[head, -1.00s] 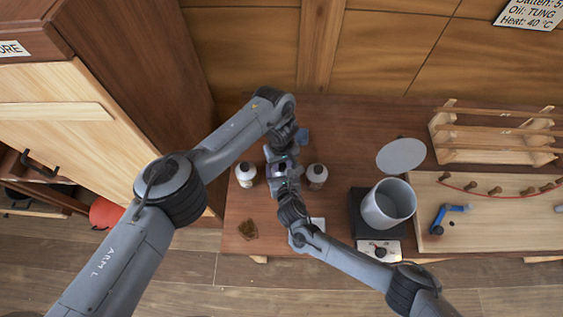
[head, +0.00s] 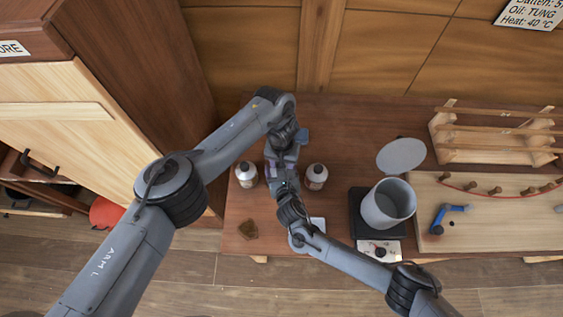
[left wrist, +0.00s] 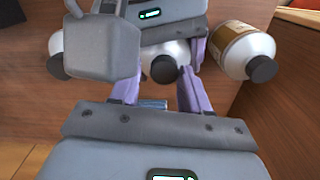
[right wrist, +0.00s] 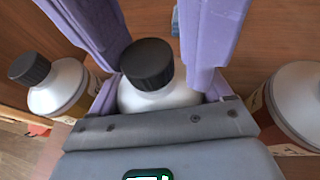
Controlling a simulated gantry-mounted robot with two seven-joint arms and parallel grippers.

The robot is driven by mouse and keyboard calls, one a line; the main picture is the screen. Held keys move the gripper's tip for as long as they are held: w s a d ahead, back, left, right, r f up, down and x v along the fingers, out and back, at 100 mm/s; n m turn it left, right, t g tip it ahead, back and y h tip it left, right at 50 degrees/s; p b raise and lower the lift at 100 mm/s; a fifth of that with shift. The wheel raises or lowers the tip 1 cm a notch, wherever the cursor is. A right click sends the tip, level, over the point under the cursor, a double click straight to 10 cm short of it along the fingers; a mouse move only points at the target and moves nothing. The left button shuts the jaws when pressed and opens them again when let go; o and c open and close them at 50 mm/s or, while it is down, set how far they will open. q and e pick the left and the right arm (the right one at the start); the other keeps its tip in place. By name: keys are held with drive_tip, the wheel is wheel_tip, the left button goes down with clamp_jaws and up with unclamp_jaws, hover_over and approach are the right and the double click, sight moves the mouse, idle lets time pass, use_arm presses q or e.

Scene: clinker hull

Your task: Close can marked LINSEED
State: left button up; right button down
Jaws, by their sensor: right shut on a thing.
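A white can with a black cap (right wrist: 148,64) stands between the grippers in the right wrist view; no label on it is readable. It also shows in the left wrist view (left wrist: 160,66), and my arms hide it in the head view. My right gripper (right wrist: 160,90) is shut on its body. My left gripper (left wrist: 160,70) is open, its purple fingers on either side of the cap with a small gap. The cap is on the can; how tightly I cannot tell. Two similar capped cans stand beside it, one left (head: 246,174) and one right (head: 316,176).
To the right are a grey pot (head: 388,204) on a hot plate (head: 360,236), a round grey lid (head: 401,156), a wooden rack (head: 490,142) and a pegged board (head: 505,225). A tall cabinet (head: 70,110) stands left.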

use_arm(q)
drive_tip(key=shift+o, duration=0.8)
drive_tip(key=shift+a, duration=0.1)
drive_tip(key=shift+r, duration=2.25)
